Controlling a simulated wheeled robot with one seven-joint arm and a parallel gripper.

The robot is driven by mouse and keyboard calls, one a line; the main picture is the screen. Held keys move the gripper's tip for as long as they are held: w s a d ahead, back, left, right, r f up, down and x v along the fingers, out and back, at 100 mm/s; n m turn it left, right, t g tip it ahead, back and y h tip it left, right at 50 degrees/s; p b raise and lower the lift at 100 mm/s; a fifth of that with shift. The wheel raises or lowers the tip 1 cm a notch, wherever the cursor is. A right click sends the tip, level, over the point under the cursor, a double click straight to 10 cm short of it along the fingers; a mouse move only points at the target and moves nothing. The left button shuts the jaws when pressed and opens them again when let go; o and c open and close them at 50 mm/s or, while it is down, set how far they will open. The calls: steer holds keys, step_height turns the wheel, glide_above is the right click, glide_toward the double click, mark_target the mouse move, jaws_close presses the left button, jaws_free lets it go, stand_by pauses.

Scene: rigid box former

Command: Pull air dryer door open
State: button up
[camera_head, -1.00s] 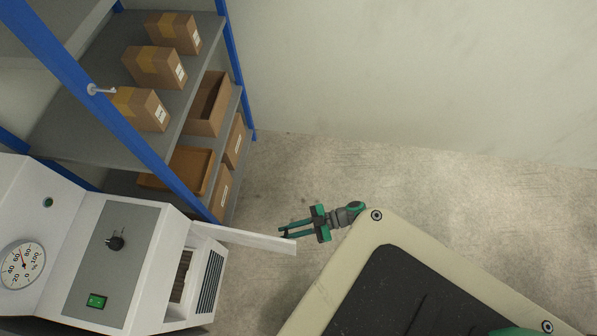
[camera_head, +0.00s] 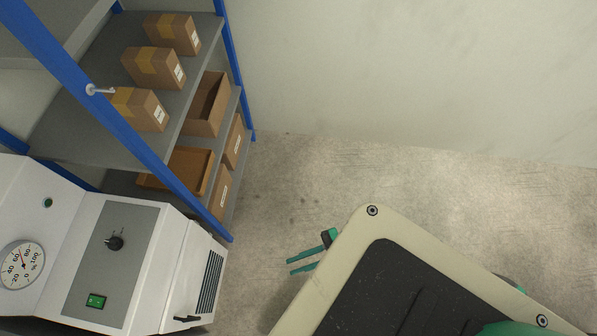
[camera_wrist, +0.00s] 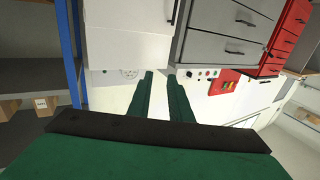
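The air dryer is the white machine (camera_head: 185,232) at the lower left of the head view, with a dial and a grey control panel. Its door (camera_head: 192,272) lies flush against the body, closed, with a dark handle (camera_head: 187,318) at its lower end. In the wrist view, the white door (camera_wrist: 130,38) appears beyond the fingers, with its dark handle (camera_wrist: 174,12) near the right edge. My gripper (camera_head: 289,266) is to the right of the dryer, apart from it. It also shows in the wrist view (camera_wrist: 160,75), open and empty. My own base hides part of it.
A blue-framed shelf (camera_head: 187,118) with cardboard boxes stands behind the dryer. Grey drawers (camera_wrist: 225,35) and red drawers (camera_wrist: 290,35) show on the right in the wrist view. Bare floor (camera_head: 290,180) lies between shelf, wall and my base.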

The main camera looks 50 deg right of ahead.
stand_by(0.5)
steer(key=w+a+r+m+t+h, duration=0.2)
steer(key=a+r+m+t+h, duration=0.3)
steer(key=a+r+m+h, duration=0.6)
step_height(320, 180, up, 7)
steer(key=a+h, duration=0.2)
steer(key=h, duration=0.1)
steer(key=shift+w+a+h, duration=0.15)
steer(key=shift+a+h, duration=0.25)
steer(key=shift+a+r, duration=0.2)
steer(key=shift+r, duration=0.1)
jaws_close()
steer(key=shift+w+d, duration=0.1)
